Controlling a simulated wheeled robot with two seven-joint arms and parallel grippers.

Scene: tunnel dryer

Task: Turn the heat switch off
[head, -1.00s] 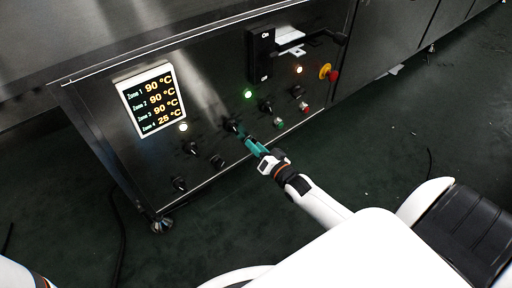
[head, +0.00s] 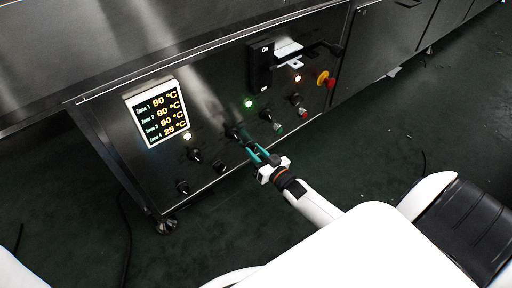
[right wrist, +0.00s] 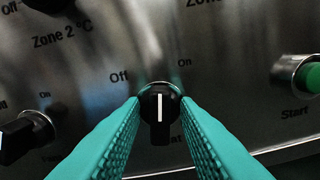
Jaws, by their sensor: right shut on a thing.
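The heat switch (right wrist: 160,112) is a round black knob with a white pointer line, in the middle of the right wrist view. The line stands upright, between the "Off" mark at its left and the "On" mark at its right. The label below is partly hidden; only "at" shows. My right gripper (right wrist: 160,122) has its teal fingers on both sides of the knob, shut on it. In the head view my right gripper (head: 257,153) is at the lower row of the panel and hides the switch. My left gripper is not in view.
The control panel (head: 215,105) carries a lit temperature display (head: 157,112), several black knobs, a green start button (right wrist: 309,77), a red button (head: 303,114) and a red-yellow emergency stop (head: 325,79). Another black switch (right wrist: 22,136) sits close at left. Dark floor lies in front.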

